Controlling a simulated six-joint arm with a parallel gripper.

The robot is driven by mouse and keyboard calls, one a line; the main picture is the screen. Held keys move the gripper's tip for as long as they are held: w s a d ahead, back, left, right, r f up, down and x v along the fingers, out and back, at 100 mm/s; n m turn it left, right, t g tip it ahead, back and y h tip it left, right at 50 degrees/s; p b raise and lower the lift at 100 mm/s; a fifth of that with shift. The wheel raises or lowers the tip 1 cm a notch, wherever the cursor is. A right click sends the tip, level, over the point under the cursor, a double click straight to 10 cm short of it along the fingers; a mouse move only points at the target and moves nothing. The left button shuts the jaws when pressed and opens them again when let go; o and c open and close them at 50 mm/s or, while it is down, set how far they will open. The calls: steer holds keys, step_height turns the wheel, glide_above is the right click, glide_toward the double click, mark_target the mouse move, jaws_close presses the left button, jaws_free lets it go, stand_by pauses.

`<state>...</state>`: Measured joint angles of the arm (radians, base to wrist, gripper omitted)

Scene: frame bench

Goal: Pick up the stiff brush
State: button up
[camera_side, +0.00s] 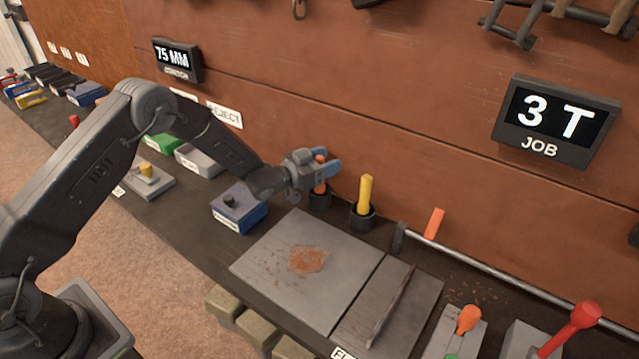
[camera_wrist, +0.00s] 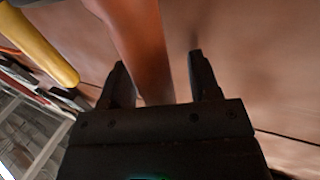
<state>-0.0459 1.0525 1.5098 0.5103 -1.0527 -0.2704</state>
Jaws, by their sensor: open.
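An orange-red handle (camera_side: 320,187) stands upright in a dark cup (camera_side: 319,202) by the back wall. A yellow handle (camera_side: 365,190) stands in a second dark cup (camera_side: 362,217) to its right. No bristles show, so I cannot tell which is the stiff brush. My gripper (camera_side: 327,169) is open at the top of the orange-red handle. In the wrist view the orange-red handle (camera_wrist: 138,35) reaches between the fingers of my gripper (camera_wrist: 157,72), with a gap on the right side. The yellow handle (camera_wrist: 42,42) is at the upper left there.
A grey plate (camera_side: 270,232) with a rust-brown patch (camera_side: 308,260) lies in front of the cups. A blue box (camera_side: 240,208) stands left of the plate. A metal rail (camera_side: 480,270) with an orange tab (camera_side: 434,223) runs along the back right. The wall is close behind the cups.

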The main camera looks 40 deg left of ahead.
steer(key=shift+c, duration=0.3)
steer(key=c, duration=0.9)
steer(key=shift+c, duration=0.3)
steer(key=shift+r, duration=0.1)
